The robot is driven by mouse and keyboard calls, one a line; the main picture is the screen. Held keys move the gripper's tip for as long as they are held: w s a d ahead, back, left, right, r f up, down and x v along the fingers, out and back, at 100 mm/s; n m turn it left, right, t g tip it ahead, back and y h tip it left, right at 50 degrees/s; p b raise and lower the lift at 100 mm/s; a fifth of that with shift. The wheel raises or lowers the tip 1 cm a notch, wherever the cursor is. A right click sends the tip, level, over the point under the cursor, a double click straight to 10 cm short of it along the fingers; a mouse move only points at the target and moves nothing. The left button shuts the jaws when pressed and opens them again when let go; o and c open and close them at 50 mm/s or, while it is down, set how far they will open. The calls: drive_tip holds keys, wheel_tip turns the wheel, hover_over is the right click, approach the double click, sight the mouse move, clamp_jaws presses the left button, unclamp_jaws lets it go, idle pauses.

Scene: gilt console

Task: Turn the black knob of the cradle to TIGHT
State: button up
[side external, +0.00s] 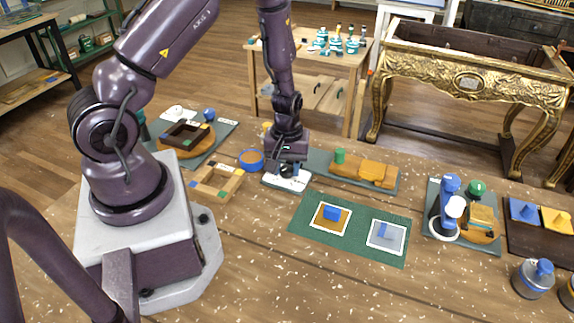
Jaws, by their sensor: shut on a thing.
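My gripper (289,165) points straight down over a small white-topped plate (299,184) in the middle of the table. Its fingers are shut on the black knob (286,172), which shows as a dark shape low between them. The gripper and wrist hide much of the knob and the back of the plate. A pointer or the word TIGHT on the plate is too small to read. The plate lies flat on the table.
A wooden frame (230,184) and a blue-rimmed round piece (251,168) lie close on the left. A tray with an orange-brown block (377,172) and a green cylinder (339,156) is close on the right. A green mat (358,242) lies in front.

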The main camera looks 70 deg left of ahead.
sight(287, 168)
drive_tip(key=shift+m, duration=1.5)
drive_tip(key=o, duration=0.9)
drive_tip(key=shift+r, duration=0.1)
wheel_tip(287, 168, up, 13)
drive_tip(key=shift+f, duration=0.1)
